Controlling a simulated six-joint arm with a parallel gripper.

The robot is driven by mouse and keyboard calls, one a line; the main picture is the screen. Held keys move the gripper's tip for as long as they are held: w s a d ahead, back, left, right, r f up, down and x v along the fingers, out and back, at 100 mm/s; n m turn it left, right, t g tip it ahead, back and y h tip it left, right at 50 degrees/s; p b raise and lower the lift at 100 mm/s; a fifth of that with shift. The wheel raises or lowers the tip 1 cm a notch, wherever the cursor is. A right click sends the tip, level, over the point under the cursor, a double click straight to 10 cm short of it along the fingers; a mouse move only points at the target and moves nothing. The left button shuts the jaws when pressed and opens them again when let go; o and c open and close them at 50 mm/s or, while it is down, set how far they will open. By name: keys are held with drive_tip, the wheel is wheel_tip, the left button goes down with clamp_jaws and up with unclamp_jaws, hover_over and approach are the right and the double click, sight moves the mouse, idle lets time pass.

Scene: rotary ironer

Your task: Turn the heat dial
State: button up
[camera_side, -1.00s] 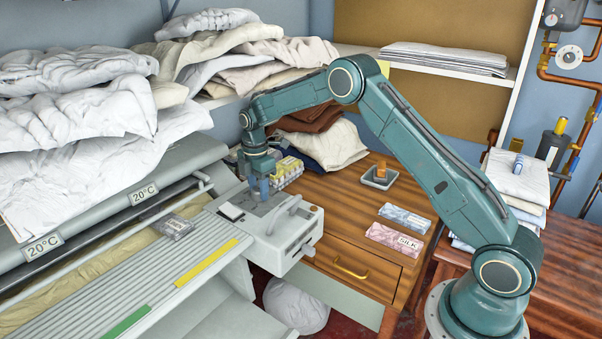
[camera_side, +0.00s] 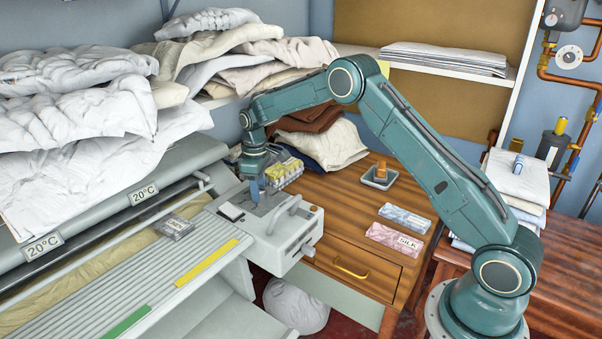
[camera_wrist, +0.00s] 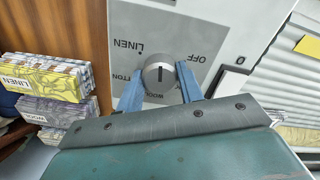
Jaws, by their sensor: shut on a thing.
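The heat dial (camera_wrist: 158,73) is a round grey knob on the pale control panel (camera_wrist: 215,42) in the wrist view. A short dark mark runs up and down its face. Around it I read LINEN, OFF and partly covered words ending in TTON and starting with WOO. My gripper (camera_wrist: 159,86) is shut on the dial, one blue finger on each side. In the side view my gripper (camera_side: 256,192) points down onto the control box (camera_side: 272,238), and the dial is hidden behind the fingers there. Which label the mark indicates is unclear.
A rocker switch (camera_wrist: 232,80) sits beside the dial. A grey handle (camera_side: 285,212) rises from the box's right part. Printed packets (camera_side: 287,172) stand behind on the wooden bench (camera_side: 340,225). The padded roller and piled linen (camera_side: 75,115) lie to the left.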

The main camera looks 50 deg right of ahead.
drive_tip(key=m, duration=0.6)
drive_tip(key=shift+m, duration=0.3)
drive_tip(key=m, duration=1.2)
drive_tip(key=shift+m, duration=0.4)
drive_tip(key=m, duration=0.6)
drive_tip(key=shift+m, duration=0.3)
drive_tip(key=o, duration=1)
drive_tip(key=shift+r, duration=0.2)
